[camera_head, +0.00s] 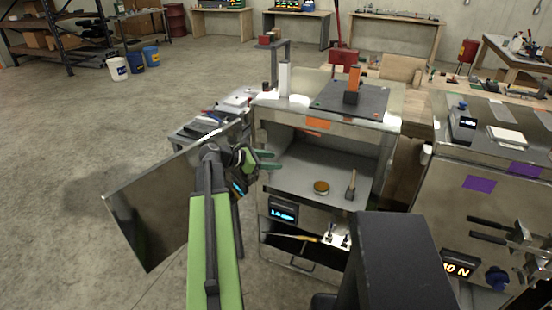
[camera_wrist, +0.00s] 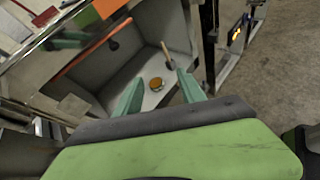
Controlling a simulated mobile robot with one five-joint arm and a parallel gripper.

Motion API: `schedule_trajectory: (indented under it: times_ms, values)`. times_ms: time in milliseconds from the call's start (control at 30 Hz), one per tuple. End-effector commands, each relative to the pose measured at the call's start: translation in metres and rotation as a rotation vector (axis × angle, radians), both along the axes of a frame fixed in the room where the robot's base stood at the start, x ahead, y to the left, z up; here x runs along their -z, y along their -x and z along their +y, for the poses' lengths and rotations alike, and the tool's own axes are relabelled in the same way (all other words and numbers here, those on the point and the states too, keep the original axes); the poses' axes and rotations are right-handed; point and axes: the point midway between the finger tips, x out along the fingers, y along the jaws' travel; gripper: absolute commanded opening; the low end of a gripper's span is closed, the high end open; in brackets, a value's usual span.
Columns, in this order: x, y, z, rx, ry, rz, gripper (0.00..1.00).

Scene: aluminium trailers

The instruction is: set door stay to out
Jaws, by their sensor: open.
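An open steel cabinet (camera_head: 318,165) stands in the middle of the head view. Its metal door (camera_head: 160,205) is swung open to the left, partly hidden by my arm. I cannot clearly pick out the door stay in either view. My gripper (camera_head: 270,159) is open and empty, between the door and the left side of the cabinet's opening. In the wrist view my gripper's green fingers (camera_wrist: 158,78) are spread apart in front of the cabinet's interior. Whether they touch anything cannot be told.
Inside the cabinet are a round brass-coloured object (camera_head: 321,187) and a wooden-handled tool (camera_head: 351,186). A lit display (camera_head: 283,213) and a white switch plate (camera_head: 336,236) sit below. Another steel unit (camera_head: 490,180) stands at right. Open floor (camera_head: 60,150) lies left.

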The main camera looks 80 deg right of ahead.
Motion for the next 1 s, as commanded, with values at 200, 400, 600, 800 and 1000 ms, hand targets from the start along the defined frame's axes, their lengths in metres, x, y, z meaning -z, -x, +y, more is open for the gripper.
schedule_trajectory:
  times_ms: [200, 400, 600, 800, 1000]
  values:
    - [0.000, -0.013, 0.013, -0.002, 0.000, -0.001, 0.47]
    - [0.000, -0.024, 0.025, -0.003, 0.001, -0.001, 0.47]
    - [0.000, -0.035, 0.037, -0.003, 0.000, -0.001, 0.47]
    - [0.001, -0.045, 0.049, -0.002, 0.000, -0.001, 0.47]
    - [0.001, -0.056, 0.060, -0.003, 0.001, -0.001, 0.47]
